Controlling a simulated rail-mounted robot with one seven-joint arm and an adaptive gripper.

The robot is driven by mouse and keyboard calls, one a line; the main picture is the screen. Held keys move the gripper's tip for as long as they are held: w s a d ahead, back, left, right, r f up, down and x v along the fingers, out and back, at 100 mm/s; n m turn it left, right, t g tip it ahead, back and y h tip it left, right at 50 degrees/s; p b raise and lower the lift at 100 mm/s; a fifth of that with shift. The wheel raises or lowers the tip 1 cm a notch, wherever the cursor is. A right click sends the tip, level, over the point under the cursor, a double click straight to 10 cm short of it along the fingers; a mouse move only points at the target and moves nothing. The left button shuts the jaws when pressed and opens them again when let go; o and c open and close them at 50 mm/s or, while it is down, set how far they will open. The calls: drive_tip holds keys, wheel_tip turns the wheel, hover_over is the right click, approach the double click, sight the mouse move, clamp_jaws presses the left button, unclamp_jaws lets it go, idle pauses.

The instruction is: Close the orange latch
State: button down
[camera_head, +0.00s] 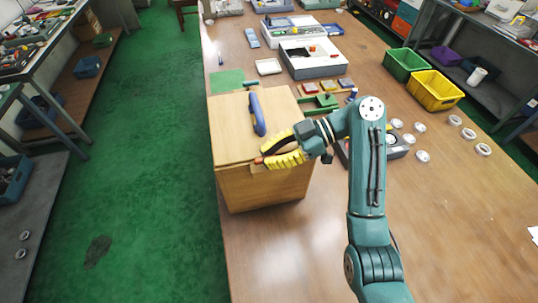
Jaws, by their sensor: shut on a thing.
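The orange latch (258,160) is a small piece at the front of a wooden box (262,190), near the front edge of its lid. Only its orange end shows; the rest is hidden behind my fingers. My gripper (268,156) has yellow fingers and reaches in from the right. Its fingers are shut on the latch. The lid (233,130) lies down on the box and carries a blue handle (257,114). I cannot tell whether the latch is fully engaged.
Several bearing rings (422,156) lie on the wooden table (450,220) to the right of my arm. A green bin (405,64) and a yellow bin (435,90) stand at the right edge. A grey box (312,60) stands behind. The table's front right is clear.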

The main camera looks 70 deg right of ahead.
drive_tip(key=shift+f+m+t+h, duration=0.1)
drive_tip(key=shift+m+t+h, duration=0.3)
drive_tip(key=shift+m, duration=0.1)
drive_tip(key=m+t+h+p, duration=0.1)
drive_tip(key=m+h+p, duration=0.1)
drive_tip(key=m+h, duration=0.3)
drive_tip(key=shift+m+h, duration=0.3)
drive_tip(key=shift+h, duration=0.4)
drive_tip(key=m+g+h+p, duration=0.1)
drive_tip(key=m+h+p, duration=0.2)
drive_tip(key=m+h, duration=0.2)
drive_tip(key=shift+w+h, duration=0.1)
drive_tip(key=shift+h, duration=0.4)
drive_tip(key=m+g+h+p, duration=0.1)
drive_tip(key=m+g+h, duration=0.1)
drive_tip(key=m, duration=0.1)
drive_tip(key=shift+h, duration=0.3)
drive_tip(key=shift+d+f+m+g+h, duration=0.1)
drive_tip(key=shift+m+g+h, duration=0.5)
drive_tip(key=shift+m+g, duration=0.2)
drive_tip(key=shift+d+f+m+g+h, duration=0.1)
drive_tip(key=shift+m+g+h, duration=0.5)
drive_tip(key=shift+m+g, duration=0.15)
drive_tip(key=shift+s+m, duration=0.2)
drive_tip(key=shift+m, duration=0.05)
drive_tip(key=c, duration=1.1)
unclamp_jaws()
drive_tip(key=shift+r, duration=0.15)
